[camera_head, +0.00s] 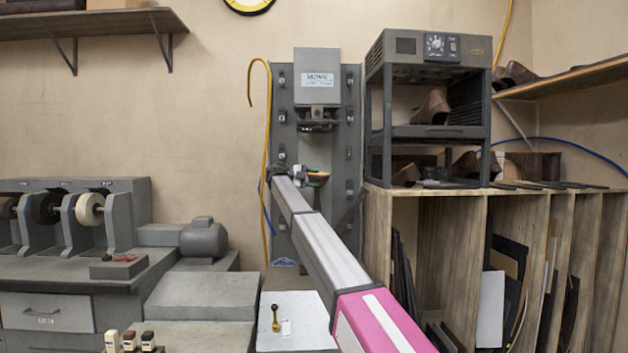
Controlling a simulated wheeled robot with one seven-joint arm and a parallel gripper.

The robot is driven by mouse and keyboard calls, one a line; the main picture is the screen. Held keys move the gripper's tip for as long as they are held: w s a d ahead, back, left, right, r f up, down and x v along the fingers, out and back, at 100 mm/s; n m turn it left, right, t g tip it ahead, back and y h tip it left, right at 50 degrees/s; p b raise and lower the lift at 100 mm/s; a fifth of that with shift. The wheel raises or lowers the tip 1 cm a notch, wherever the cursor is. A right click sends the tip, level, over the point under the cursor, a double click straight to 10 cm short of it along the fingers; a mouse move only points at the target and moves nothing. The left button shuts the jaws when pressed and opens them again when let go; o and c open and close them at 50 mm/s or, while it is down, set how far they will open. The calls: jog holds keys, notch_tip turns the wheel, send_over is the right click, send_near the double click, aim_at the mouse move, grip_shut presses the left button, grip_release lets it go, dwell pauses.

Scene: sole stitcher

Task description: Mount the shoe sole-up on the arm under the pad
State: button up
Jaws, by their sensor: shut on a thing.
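The grey press (318,80) stands against the wall with its dark pad (318,126) under the head. My arm reaches forward to it, and my gripper (300,178) is small and partly hidden at the arm's far end. It is shut on what looks like the shoe (318,178), which shows only as a small tan and dark shape with the tan sole side upward. The shoe is below the pad, with a clear gap between them. The machine's own arm is mostly hidden behind my arm and the shoe, so I cannot tell whether the shoe touches it.
A yellow hose (266,150) hangs left of the press. A dark oven-like rack (428,110) with shoes stands right, on a wooden cabinet (455,215). A grinding bench (75,240) is at left. A brass-handled lever (275,318) is on the pale block in front.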

jog(key=shift+w+a+f, duration=0.1)
jog(key=shift+w+a, duration=0.05)
jog(key=shift+w, duration=0.75)
dwell(0.8)
jog(key=o, duration=1.2)
jog(key=shift+o, duration=0.2)
